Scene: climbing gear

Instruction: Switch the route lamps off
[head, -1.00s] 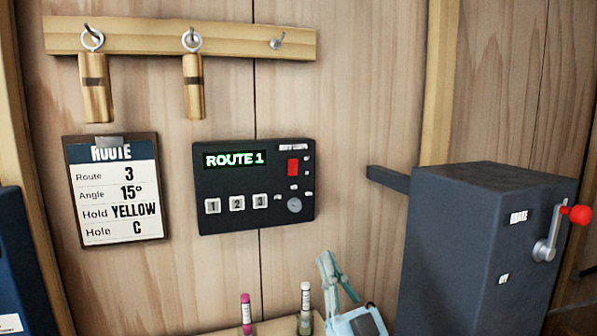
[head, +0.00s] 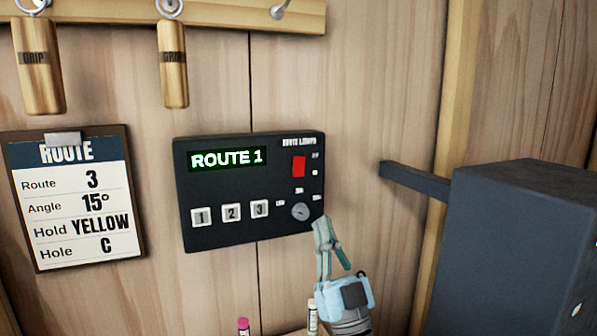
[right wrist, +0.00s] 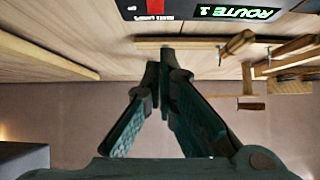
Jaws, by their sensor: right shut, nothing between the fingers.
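The black route lamps panel (head: 240,225) is mounted on the wooden wall, its green display (head: 227,159) reading "ROUTE 1". A red switch (head: 299,166) sits at its upper right, above a round grey knob (head: 300,211). Three white buttons (head: 231,212) numbered 1, 2 and 3 run along its lower left. My left gripper is not in view.
A route card (head: 75,255) hangs left of the panel, reading Route 3. Two wooden grips (head: 172,65) hang above. A dark box (head: 520,240) with a bar stands at the right.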

